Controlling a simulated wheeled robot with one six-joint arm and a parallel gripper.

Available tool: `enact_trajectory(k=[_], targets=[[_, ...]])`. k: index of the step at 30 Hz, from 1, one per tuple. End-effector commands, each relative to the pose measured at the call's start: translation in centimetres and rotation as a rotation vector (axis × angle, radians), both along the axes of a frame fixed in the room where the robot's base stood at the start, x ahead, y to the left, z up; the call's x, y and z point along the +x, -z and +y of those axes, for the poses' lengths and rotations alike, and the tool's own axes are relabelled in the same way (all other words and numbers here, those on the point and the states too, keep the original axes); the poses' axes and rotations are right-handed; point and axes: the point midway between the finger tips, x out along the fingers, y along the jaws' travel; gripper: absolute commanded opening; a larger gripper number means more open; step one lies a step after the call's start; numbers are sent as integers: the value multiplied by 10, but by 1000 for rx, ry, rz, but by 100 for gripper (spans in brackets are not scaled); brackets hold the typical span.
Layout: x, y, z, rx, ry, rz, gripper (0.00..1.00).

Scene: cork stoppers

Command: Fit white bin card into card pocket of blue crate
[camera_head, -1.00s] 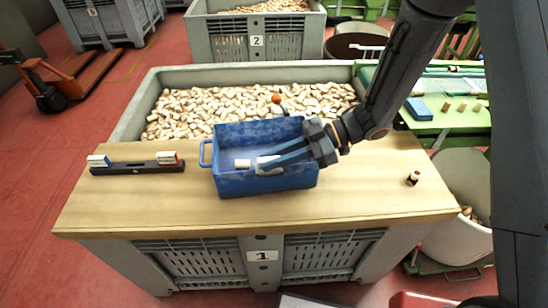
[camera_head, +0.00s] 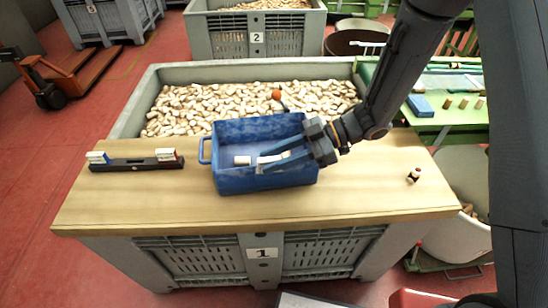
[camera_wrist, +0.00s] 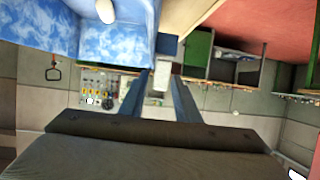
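The blue crate (camera_head: 225,183) stands on the wooden top, its handle on the left. My gripper (camera_head: 270,160) reaches in from the right, with its fingers over the crate in the head view. The white bin card (camera_wrist: 160,79) appears as a small pale piece between the two fingertips in the wrist view, and the fingers look closed on it. Another small white piece (camera_head: 242,161) shows inside the crate, left of the fingertips. The wrist view shows the crate's blue wall (camera_wrist: 115,45) left of the fingers. I cannot make out the card pocket.
A dark card stand (camera_head: 137,165) on the left holds a blue-edged card (camera_head: 97,157) and a red-edged card (camera_head: 166,155). A small dark bottle-like item (camera_head: 413,175) stands at the right. A large bin of corks (camera_head: 190,108) lies behind. The front wooden top is clear.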

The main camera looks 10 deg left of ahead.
Motion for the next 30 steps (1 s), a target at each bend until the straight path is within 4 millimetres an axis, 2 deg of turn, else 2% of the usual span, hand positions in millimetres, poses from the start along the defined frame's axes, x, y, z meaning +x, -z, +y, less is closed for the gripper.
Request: enact_trajectory(k=[11,24,30], targets=[[2,-1,-3,0,1,0,37],[25,-24,-56,1,1,-2,37],[28,-29,-66,-1,0,-1,37]])
